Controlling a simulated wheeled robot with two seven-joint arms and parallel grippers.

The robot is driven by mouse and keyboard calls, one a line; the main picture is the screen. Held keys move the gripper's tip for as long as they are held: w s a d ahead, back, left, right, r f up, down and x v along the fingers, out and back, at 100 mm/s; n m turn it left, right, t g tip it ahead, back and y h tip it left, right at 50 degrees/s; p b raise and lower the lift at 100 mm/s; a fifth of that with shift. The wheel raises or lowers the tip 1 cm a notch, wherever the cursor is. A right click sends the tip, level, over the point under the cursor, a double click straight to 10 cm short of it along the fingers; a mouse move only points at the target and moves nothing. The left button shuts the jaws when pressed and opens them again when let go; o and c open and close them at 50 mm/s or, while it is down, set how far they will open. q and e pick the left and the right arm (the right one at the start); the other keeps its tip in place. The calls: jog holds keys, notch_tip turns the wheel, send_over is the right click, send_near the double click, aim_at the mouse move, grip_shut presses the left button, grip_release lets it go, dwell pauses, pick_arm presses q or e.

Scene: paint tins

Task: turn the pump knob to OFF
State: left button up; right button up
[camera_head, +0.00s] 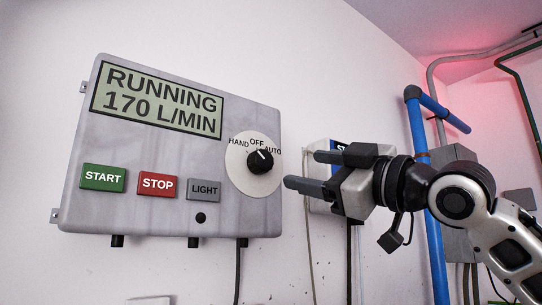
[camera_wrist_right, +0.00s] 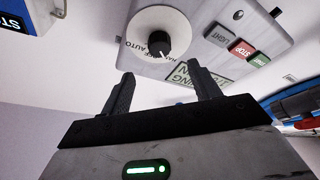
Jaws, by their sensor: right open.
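The black pump knob (camera_head: 260,161) sits on a round white dial (camera_head: 245,178) marked HAND, OFF and AUTO, at the right of a grey control panel (camera_head: 150,212). A small white mark shows on the knob's upper part, but its exact setting is hard to read. The display (camera_head: 158,99) reads RUNNING 170 L/MIN. My right gripper (camera_head: 304,170) is open and empty, to the right of the knob and apart from it. In the right wrist view the knob (camera_wrist_right: 155,42) appears beyond the gap between the open fingers (camera_wrist_right: 160,78). My left gripper is not in view.
Green START (camera_head: 103,178), red STOP (camera_head: 158,184) and grey LIGHT (camera_head: 204,189) buttons lie left of the dial. Another wall box (camera_head: 318,150) is behind my right gripper. A blue pipe (camera_head: 432,240) and cables run down the wall at right.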

aim_at(266, 162)
jog(key=p+x, duration=0.3)
jog(key=x, duration=0.6)
jog(key=shift+w+a+r, duration=0.15)
jog(key=shift+w+a, duration=0.1)
jog(key=shift+w, duration=0.05)
jog(key=shift+c, duration=0.3)
jog(key=c, duration=0.9)
